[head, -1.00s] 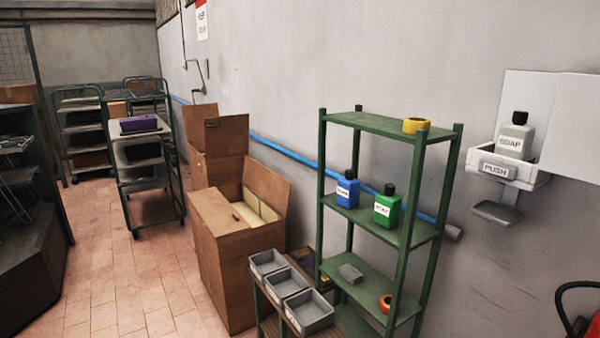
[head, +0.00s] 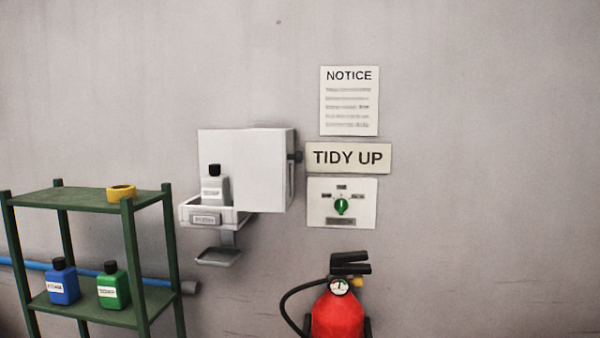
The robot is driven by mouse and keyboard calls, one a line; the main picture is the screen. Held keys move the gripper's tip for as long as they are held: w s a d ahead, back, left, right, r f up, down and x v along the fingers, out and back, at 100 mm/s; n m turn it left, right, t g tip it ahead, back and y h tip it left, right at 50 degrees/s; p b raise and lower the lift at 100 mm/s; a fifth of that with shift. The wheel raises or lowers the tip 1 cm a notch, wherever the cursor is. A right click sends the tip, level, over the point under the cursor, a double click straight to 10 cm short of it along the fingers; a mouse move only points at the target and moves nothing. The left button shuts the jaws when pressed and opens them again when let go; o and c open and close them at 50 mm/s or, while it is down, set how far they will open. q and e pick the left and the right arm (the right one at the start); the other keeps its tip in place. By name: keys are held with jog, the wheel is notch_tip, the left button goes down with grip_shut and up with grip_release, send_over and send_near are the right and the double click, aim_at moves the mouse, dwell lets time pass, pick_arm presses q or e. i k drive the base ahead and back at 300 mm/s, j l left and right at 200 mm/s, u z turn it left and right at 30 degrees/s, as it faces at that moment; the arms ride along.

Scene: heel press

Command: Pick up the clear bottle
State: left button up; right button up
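The clear bottle (head: 215,188) is pale and translucent with a black cap and a label. It stands upright in the white tray of the wall dispenser (head: 207,219), partly behind the tray's front rim. A white box-like cover (head: 262,170) is beside it on the right. A small grey drip tray (head: 218,257) hangs below. Neither of my grippers shows in the head view.
A green shelf (head: 85,202) at the left holds a yellow tape roll (head: 121,192), a blue bottle (head: 63,284) and a green bottle (head: 114,288). A red fire extinguisher (head: 338,312) is at lower right. A panel with a green knob (head: 341,206) is on the wall below signs.

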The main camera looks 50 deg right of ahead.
aim_at(215, 186)
jog(key=z, duration=1.4)
